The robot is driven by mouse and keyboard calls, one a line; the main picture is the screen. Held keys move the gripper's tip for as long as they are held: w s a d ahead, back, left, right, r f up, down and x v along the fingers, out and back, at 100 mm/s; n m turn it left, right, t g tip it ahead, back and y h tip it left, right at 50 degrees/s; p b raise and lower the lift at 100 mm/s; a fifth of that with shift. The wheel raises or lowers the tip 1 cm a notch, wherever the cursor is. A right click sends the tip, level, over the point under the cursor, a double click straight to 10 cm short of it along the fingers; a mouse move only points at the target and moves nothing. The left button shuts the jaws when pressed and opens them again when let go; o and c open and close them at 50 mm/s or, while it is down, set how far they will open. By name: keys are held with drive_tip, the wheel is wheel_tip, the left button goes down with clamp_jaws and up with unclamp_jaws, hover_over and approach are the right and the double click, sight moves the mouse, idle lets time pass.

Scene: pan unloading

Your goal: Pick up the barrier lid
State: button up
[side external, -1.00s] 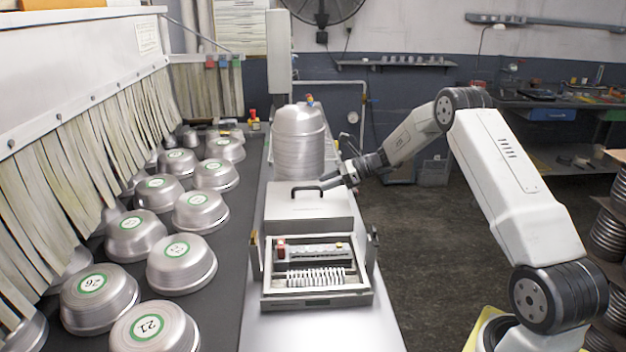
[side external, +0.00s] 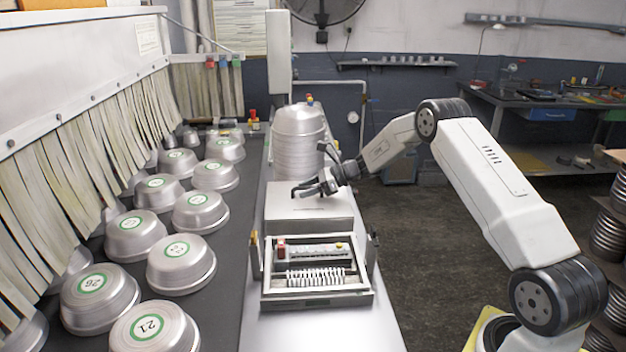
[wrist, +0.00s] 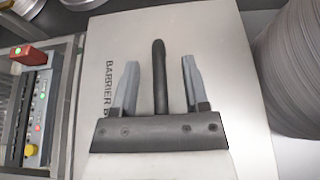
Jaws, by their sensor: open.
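The barrier lid (side external: 300,208) is a flat, pale grey cover lying on the steel bench behind the open instrument box. It has a dark bar handle on top, partly covered by my gripper in the side view. In the wrist view the lid (wrist: 215,45) fills the middle, with part of the lettering "BARRIER" showing. Its black handle (wrist: 160,80) lies between my two grey fingers. My gripper (side external: 309,189) is open at the handle, with a finger on each side and visible gaps to both fingers in the wrist view.
The open box (side external: 317,299) with switches and a coil stands in front of the lid. A stack of pans (side external: 298,150) rises close behind it. Several upturned numbered pans sit on the dark conveyor (side external: 222,290) at left. Open floor lies to the right.

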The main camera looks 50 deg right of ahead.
idle(0.4)
clamp_jaws()
drive_tip(key=shift+r, duration=0.1)
idle(1.2)
